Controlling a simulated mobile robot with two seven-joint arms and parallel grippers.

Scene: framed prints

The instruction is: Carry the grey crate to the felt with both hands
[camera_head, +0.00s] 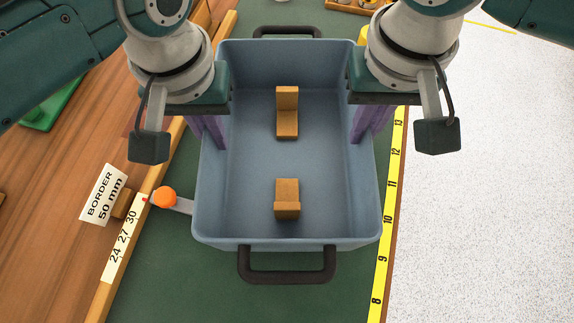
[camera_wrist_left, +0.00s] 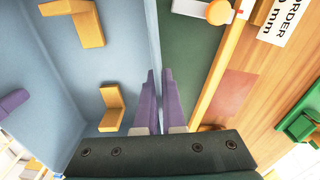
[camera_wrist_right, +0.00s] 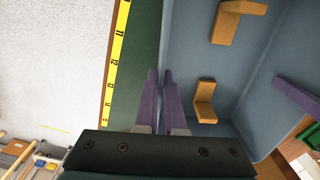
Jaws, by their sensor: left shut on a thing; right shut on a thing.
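The blue-grey crate (camera_head: 265,150) is in the middle of the head view, level, with black handles at its near and far ends. Two wooden L-shaped pieces (camera_head: 287,115) (camera_head: 287,198) stand inside it. My left gripper (camera_head: 212,130) is shut on the crate's left wall; in the left wrist view its purple fingers (camera_wrist_left: 158,105) straddle that wall. My right gripper (camera_head: 366,125) is shut on the right wall, its fingers (camera_wrist_right: 160,105) either side of it. Dark green felt-like surface (camera_head: 180,270) lies under the crate. I cannot tell whether the crate touches it.
A wooden strip with a scale (camera_head: 121,240) and an orange-knobbed stop (camera_head: 165,196) lies close to the crate's left. A yellow ruler (camera_head: 388,210) edges the green surface on the right. Green surface is clear in front.

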